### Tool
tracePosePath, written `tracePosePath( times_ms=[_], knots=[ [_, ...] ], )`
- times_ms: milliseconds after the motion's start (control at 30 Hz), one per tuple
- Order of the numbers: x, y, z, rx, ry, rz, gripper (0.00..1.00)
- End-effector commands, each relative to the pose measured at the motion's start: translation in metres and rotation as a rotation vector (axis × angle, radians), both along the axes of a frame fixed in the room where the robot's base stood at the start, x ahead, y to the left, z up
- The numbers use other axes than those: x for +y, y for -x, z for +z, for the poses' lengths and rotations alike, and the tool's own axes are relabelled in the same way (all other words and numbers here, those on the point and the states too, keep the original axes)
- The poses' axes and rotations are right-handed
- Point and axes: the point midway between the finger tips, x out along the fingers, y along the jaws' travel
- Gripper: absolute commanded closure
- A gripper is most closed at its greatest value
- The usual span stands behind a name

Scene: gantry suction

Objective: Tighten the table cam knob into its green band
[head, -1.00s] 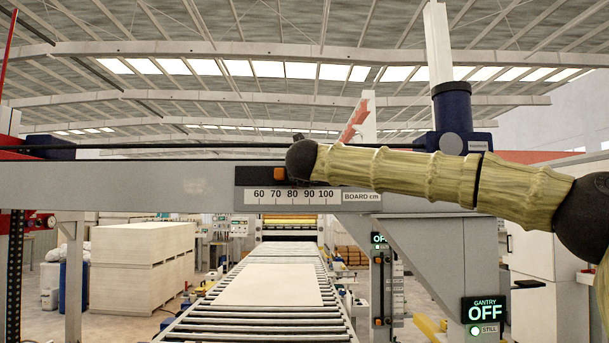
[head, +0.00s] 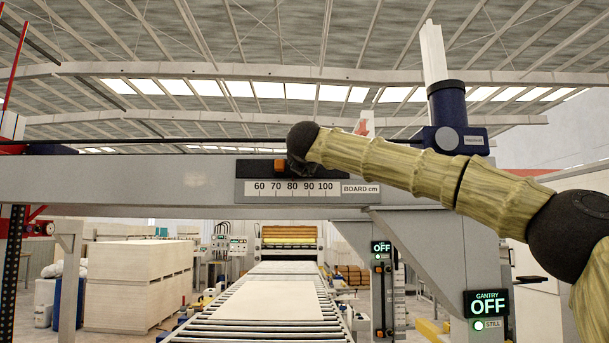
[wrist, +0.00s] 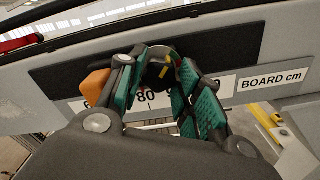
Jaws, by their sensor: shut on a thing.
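A dark round knob (wrist: 166,64) with red, yellow and green marks beside it shows in the wrist view, on the black plate above the board scale. My gripper (wrist: 163,82) is shut on this knob, its green-padded fingers on either side. The fingers hide much of the knob, and I cannot tell which band it points to. In the head view my gripper (head: 299,168) is small and dark, at the black plate on the grey beam, and the knob is hidden there.
An orange block (wrist: 95,84) sits on the plate left of my fingers. The board scale (head: 292,190) runs just below. The gantry display (head: 487,303) reads OFF and STILL. A roller conveyor (head: 210,330) carrying a pale board lies beyond the beam (head: 130,188).

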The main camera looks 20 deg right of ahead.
Motion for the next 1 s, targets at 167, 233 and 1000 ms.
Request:
tracePosePath(
  times_ms=[167, 233, 1000],
  knots=[
    [-0.0001, -0.0003, -0.0021, -0.011, -0.042, 0.0, 0.89],
    [0.0, -0.0002, -0.0013, -0.012, -0.047, 0.0, 0.89],
    [0.0006, 0.0018, -0.0001, -0.012, -0.045, 0.0, 0.44]
  ],
)
